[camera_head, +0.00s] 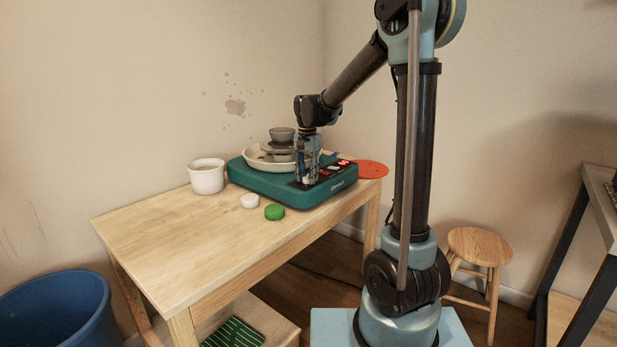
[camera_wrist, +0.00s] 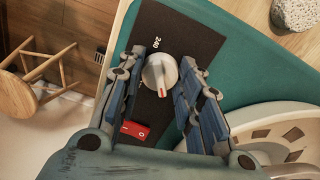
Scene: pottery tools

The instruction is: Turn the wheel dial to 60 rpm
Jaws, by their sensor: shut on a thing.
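The teal pottery wheel (camera_head: 275,184) stands on the wooden table, with a dark control panel along its front right. The grey dial (camera_wrist: 158,72) shows in the wrist view on that panel, with a red pointer line toward the picture's bottom. A printed number, seemingly 240, sits just above it. In the head view my gripper (camera_head: 306,182) points down over the panel and hides the dial. A red rocker switch (camera_wrist: 136,130) lies below the dial in the wrist view.
A cream basin (camera_head: 250,158) with grey pottery inside tops the wheel. A white pot (camera_head: 207,178) stands left of it. A white puck (camera_head: 249,201) and a green puck (camera_head: 274,212) lie in front; a red disc (camera_head: 371,169) lies right. The table's left front is clear.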

